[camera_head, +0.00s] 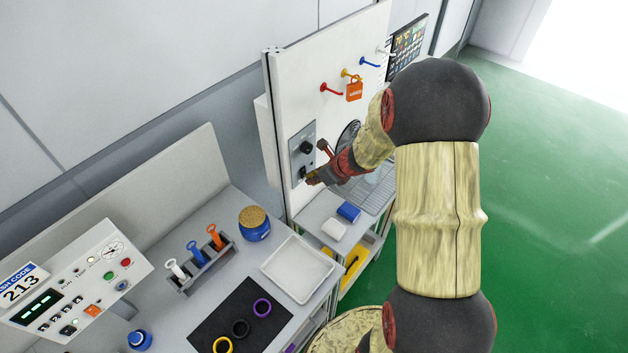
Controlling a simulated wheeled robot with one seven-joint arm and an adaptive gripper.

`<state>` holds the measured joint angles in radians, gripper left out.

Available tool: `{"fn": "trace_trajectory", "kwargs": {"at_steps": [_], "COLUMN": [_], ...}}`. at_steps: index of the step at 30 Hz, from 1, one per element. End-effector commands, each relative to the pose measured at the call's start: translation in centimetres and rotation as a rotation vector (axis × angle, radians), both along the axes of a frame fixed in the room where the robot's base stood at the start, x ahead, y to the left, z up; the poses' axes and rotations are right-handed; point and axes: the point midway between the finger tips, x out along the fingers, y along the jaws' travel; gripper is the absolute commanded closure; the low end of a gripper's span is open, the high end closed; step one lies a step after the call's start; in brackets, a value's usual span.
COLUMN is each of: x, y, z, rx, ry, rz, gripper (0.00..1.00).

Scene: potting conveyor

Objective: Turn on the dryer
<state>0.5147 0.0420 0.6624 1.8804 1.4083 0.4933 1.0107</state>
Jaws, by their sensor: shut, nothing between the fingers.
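A grey control plate (296,150) is fixed to the upright white panel (300,70) in the middle of the head view. It carries a round black knob (306,148) and a smaller dark control (303,171) below it. A round black fan grille (348,136) sits on the panel to the right of the plate, partly hidden by my arm. My gripper (311,179) is shut and empty at the lower part of the plate, close to the lower control. I cannot tell whether it touches the control. The setting of the knob is too small to read.
Coloured hooks stick out above, one with an orange padlock (354,91). Below are a wire rack (372,193) and blue (348,212) and white (334,230) blocks. The left bench holds a white tray (278,278), a tool rack (215,262) and a blue jar (256,232).

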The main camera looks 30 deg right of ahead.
Motion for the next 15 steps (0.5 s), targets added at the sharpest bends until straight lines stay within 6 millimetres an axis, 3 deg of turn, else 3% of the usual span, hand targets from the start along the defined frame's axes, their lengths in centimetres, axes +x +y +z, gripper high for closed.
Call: {"fn": "trace_trajectory", "kwargs": {"at_steps": [15], "x": [0.59], "y": [0.19], "z": [-0.33], "rx": [0.002], "ry": [-0.006], "rz": [0.000], "gripper": [1.00]}}
